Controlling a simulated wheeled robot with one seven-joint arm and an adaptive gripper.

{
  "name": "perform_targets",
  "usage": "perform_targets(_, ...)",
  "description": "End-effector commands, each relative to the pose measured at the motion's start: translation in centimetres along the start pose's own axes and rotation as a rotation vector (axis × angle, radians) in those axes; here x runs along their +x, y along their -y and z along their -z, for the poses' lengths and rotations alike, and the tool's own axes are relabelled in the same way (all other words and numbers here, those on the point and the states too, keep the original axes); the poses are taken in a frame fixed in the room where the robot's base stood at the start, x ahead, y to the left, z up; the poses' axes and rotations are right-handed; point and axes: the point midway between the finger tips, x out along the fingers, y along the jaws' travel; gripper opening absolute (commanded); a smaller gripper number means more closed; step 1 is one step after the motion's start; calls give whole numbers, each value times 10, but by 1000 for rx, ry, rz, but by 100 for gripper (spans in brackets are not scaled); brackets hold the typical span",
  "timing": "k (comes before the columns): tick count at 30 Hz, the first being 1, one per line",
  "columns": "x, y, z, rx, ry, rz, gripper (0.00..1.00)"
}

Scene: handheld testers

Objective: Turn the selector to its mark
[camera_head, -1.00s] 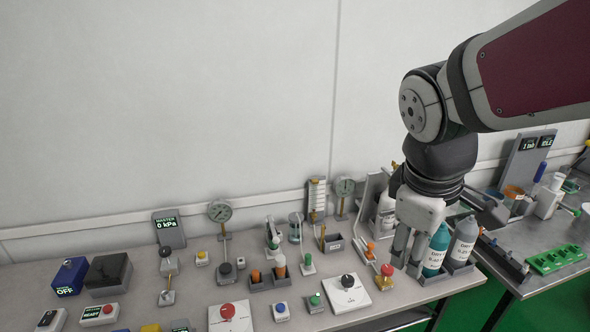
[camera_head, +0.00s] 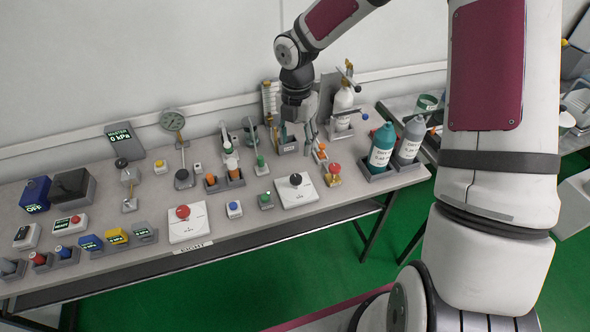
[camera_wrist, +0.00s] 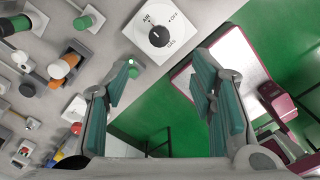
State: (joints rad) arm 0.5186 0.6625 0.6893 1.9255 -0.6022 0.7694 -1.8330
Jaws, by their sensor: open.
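The selector is a black round knob (camera_wrist: 159,35) on a white square plate (camera_wrist: 180,56) with the labels AIR, OFF and GAS, at the top middle of the wrist view. A pale line on the knob points roughly left in that view; its exact setting is hard to read. In the head view the knob (camera_head: 295,179) sits on its plate (camera_head: 298,197) near the bench's front edge. My gripper (camera_head: 296,133) is open and empty, above the bench and behind the selector. In the wrist view its teal-padded fingers (camera_wrist: 163,78) are apart and do not touch the knob.
A similar plate with a red knob (camera_head: 183,212) lies to the left. An orange-and-red valve (camera_head: 333,172) and labelled bottles (camera_head: 381,147) stand to the right. Small holders and a gauge (camera_head: 172,121) crowd the back. Open green floor (camera_head: 250,275) lies in front.

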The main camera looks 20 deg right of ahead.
Motion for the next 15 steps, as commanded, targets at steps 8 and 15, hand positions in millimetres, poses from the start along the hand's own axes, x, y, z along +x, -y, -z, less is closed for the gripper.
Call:
perform_targets(8,31,-1,1,-11,-7,0,51)
perform_targets(15,78,0,1,-10,-6,1,51)
